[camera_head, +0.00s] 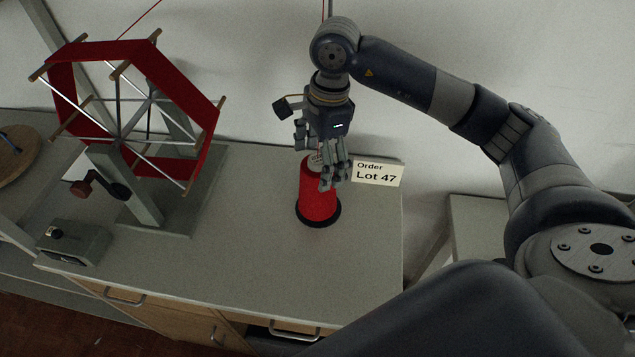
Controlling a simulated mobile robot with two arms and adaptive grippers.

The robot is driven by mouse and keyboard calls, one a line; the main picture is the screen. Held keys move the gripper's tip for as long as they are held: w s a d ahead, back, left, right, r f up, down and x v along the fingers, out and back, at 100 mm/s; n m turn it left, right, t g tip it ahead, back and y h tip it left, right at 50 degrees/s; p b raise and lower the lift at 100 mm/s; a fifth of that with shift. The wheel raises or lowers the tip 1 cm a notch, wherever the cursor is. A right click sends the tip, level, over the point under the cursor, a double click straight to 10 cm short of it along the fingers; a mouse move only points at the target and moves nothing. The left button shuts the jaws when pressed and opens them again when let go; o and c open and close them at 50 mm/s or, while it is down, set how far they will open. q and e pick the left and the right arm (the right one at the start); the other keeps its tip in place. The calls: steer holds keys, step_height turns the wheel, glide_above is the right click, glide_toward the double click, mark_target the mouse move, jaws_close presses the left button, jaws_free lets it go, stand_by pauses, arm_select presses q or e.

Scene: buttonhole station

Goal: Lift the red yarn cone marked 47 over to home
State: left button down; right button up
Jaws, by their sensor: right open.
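The red yarn cone (318,196) stands upright on a dark round base on the grey cabinet top, near its right end. A white card reading "Order Lot 47" (378,174) shows just right of the cone. My right gripper (335,180) points down at the top of the cone, with its fingers open and overlapping the cone's upper part in the picture. I cannot tell whether the fingers touch the cone. The cone's top is partly hidden by the fingers. My left gripper is not in view.
A yarn winder (150,118) with red yarn around its frame stands on the left of the cabinet top (240,265). A small grey box (75,243) sits at the front left. The top between winder and cone is clear. A lower grey surface (480,235) lies to the right.

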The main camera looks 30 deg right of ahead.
steer(key=shift+f+p, duration=0.35)
steer(key=shift+f, duration=0.25)
steer(key=f, duration=0.1)
steer(key=f+p, duration=0.2)
steer(key=f, duration=0.1)
steer(key=shift+a+f, duration=0.1)
steer(key=shift+a, duration=0.15)
steer(key=shift+w+f, duration=0.15)
steer(key=shift+f, duration=0.1)
steer(key=c, duration=1.3)
